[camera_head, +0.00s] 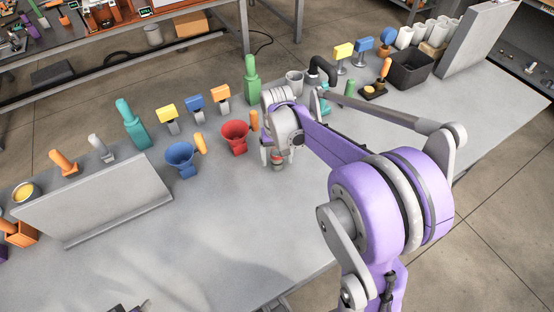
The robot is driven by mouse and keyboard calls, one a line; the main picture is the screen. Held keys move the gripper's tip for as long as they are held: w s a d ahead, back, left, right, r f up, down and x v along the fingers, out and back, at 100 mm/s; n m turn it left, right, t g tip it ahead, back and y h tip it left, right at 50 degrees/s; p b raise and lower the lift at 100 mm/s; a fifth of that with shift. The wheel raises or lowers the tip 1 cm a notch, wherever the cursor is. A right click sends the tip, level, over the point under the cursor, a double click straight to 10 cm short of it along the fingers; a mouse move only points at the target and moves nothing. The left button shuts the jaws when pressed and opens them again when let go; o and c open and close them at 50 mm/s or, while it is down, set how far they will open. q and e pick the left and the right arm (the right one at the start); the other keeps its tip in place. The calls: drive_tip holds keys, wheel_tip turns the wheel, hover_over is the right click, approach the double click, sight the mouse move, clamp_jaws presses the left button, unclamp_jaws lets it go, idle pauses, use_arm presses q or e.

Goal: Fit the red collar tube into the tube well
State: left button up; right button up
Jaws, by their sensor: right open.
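My right gripper (275,160) is open and points down over the grey worktop, just right of the red funnel cup. A small grey tube-like piece with a red band (277,158) shows at its fingertips, probably the red collar tube. It looks upright between or just beside the fingers; I cannot tell whether they touch it. I cannot make out the tube well; my right arm covers part of the worktop. A dark piece at the bottom edge (128,308) may be part of my left gripper, but its jaws do not show.
A red funnel cup (235,138) and a blue one (181,160) stand left of my right gripper. A green bottle (251,82) stands behind it. A grey angled stand (100,205) is at left, a black bin (410,70) at back right. The front middle worktop is clear.

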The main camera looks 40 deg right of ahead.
drive_tip(key=shift+c, duration=0.3)
clamp_jaws()
drive_tip(key=shift+r, duration=0.1)
wheel_tip(320, 180, up, 10)
drive_tip(key=shift+p, duration=0.45)
idle(0.6)
drive_tip(key=shift+s, duration=0.1)
